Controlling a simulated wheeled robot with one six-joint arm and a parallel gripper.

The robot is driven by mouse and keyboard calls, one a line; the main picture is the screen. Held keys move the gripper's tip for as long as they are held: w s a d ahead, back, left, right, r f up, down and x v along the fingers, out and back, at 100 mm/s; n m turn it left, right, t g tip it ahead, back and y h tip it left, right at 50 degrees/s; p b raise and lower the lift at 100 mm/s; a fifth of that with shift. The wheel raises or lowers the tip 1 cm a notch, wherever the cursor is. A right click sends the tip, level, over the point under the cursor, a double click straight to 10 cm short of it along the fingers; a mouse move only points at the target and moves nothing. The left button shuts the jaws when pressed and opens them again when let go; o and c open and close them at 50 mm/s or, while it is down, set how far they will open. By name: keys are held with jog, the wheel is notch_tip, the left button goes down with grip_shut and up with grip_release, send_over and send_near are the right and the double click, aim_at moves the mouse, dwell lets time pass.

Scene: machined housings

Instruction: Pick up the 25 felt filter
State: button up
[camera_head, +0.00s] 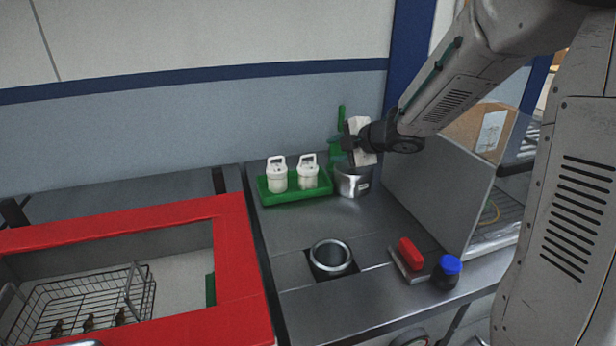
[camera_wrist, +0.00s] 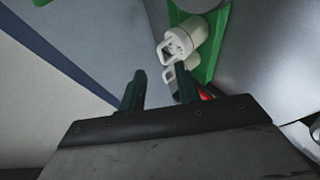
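Two white canister-like parts with loop handles, the likely felt filters, stand upright on a green tray (camera_head: 297,196). One is at the left (camera_head: 277,181) and one at the right (camera_head: 308,178); I cannot read a 25 on either. My gripper (camera_head: 339,135) is above and to the right of them, over a metal pot. In the wrist view its two dark green fingers (camera_wrist: 158,90) are apart with nothing held between them. A white part (camera_wrist: 182,42) shows beyond the right finger, with another handle below it partly hidden by that finger.
The metal pot (camera_head: 352,182) stands at the tray's right end. A round metal-rimmed opening (camera_head: 331,257) is in the worktop. A red block (camera_head: 411,253) and a blue-capped jar (camera_head: 447,271) lie front right. A grey panel (camera_head: 437,190) borders the right; a red-framed bin (camera_head: 238,260) is left.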

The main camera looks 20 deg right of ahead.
aim_at(312, 155)
jog(key=shift+n, duration=0.3)
jog(key=x, duration=0.8)
jog(key=shift+a, duration=0.3)
grip_shut()
